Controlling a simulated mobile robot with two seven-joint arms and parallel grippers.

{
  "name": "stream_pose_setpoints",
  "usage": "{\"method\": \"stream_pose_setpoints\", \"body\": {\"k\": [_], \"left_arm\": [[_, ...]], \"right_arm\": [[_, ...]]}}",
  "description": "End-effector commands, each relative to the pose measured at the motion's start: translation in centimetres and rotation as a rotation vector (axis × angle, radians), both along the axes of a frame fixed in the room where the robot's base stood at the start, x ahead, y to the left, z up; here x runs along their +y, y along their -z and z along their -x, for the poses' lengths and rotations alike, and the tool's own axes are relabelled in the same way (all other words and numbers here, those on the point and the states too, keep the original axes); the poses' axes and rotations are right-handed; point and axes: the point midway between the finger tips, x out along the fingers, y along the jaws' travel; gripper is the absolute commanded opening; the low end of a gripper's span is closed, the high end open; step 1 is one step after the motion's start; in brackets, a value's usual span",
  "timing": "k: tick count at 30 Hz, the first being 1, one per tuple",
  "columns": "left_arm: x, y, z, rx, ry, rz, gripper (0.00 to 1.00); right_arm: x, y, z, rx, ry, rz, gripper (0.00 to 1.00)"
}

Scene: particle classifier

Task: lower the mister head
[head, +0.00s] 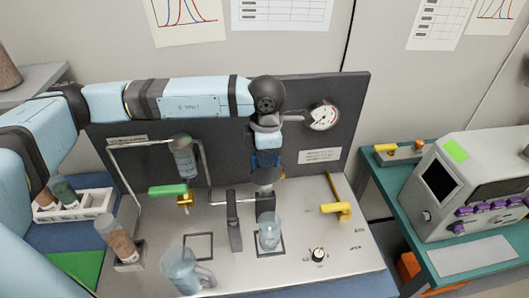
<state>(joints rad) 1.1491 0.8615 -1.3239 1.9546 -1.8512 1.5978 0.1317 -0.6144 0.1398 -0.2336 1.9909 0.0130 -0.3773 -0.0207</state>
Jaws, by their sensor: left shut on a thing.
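My left arm comes in from the left across the back panel, and its gripper (265,163) points down at the middle of the panel. It is shut on a grey rounded piece (265,176), which seems to be the mister head; the fingers and wrist hide much of it. A dark upright bracket (235,222) stands just left of and below it. A clear beaker (269,232) stands below the gripper, inside a dark square outline on the steel deck. My right gripper is not in view.
A clear jug (183,270) stands at the front of the deck (330,245). A green-handled valve (168,190) is left, a yellow-handled valve (336,208) right. A black knob (318,254) sits in front. A gauge (322,116) is on the panel. A brown-filled tube (116,238) stands left.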

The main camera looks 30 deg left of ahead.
Motion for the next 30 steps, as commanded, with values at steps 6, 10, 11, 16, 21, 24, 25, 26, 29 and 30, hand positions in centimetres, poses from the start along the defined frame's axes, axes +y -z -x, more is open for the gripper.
{"method": "stream_pose_setpoints", "body": {"k": [6, 10, 11, 16, 21, 24, 25, 26, 29, 30], "left_arm": [[0.0, 0.0, 0.0, 0.001, 0.002, 0.001, 0.06], [-0.3, 0.1, 0.3, 0.001, 0.003, 0.001, 0.06], [-0.4, 0.1, 0.4, 0.001, 0.003, 0.001, 0.06], [-1.0, 0.3, 1.4, 0.001, 0.003, 0.0, 0.06], [-1.5, 0.3, 1.9, 0.001, 0.003, 0.0, 0.06], [-1.5, 0.3, 1.9, 0.001, 0.002, 0.0, 0.06], [-1.5, 0.3, 1.9, 0.001, 0.002, 0.0, 0.06], [-1.5, 0.3, 1.9, 0.001, 0.002, 0.0, 0.06], [-1.5, 0.3, 1.9, 0.001, 0.002, 0.0, 0.06], [-1.5, 0.4, 2.0, 0.001, 0.002, 0.0, 0.06]], "right_arm": [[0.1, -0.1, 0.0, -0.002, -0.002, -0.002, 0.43], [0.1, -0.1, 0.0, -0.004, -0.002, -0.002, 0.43], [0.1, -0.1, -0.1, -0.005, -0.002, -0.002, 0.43], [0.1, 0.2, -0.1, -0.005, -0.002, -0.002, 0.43], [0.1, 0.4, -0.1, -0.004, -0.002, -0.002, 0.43], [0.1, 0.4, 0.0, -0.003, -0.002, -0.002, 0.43], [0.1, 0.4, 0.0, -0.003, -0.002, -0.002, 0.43], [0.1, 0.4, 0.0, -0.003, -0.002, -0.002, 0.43], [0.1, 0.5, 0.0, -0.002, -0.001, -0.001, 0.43], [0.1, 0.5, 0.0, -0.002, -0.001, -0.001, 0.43]]}}
